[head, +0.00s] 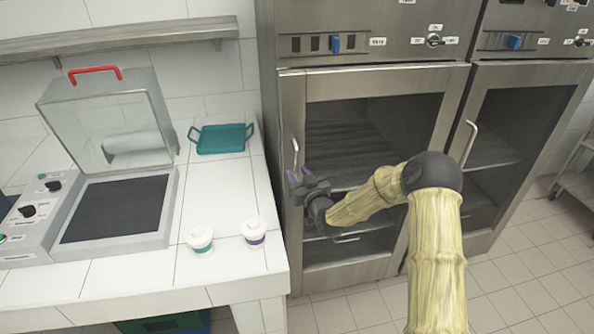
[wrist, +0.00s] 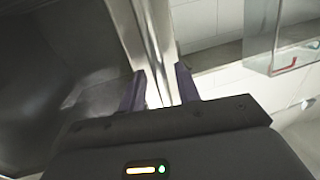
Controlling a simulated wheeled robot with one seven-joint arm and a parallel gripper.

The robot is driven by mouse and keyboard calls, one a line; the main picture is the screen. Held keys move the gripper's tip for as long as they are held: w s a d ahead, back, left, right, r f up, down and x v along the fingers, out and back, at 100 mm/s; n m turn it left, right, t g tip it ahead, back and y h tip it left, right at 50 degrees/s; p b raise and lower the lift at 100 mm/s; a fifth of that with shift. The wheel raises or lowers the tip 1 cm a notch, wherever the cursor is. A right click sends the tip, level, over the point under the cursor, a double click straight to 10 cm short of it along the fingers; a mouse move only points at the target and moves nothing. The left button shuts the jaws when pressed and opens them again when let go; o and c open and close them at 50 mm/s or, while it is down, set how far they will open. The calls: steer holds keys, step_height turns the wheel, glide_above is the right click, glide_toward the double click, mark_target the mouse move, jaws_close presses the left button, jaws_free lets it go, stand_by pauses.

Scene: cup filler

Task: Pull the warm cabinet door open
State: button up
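The warm cabinet door (head: 291,230) is a steel frame with a dark glass pane, on the left of two tall steel cabinets. It looks shut, or nearly so. Its upright bar handle (head: 295,155) is on the door's left side. My gripper (head: 298,176) is at the lower part of this handle. In the wrist view, the two dark fingers of my gripper (wrist: 160,82) stand apart, one on each side of a bright steel strip. I cannot tell whether they touch the handle, whose lower end is partly hidden by the gripper.
A second cabinet with a handle (head: 469,143) stands to the right. A white counter (head: 225,205) on the left holds two lidded cups (head: 200,240) (head: 253,232), a teal tray (head: 222,138) and a clear-lidded machine (head: 110,215). Tiled floor is free in front.

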steer(key=shift+w+a, duration=0.35)
steer(key=shift+w, duration=0.3)
jaws_close()
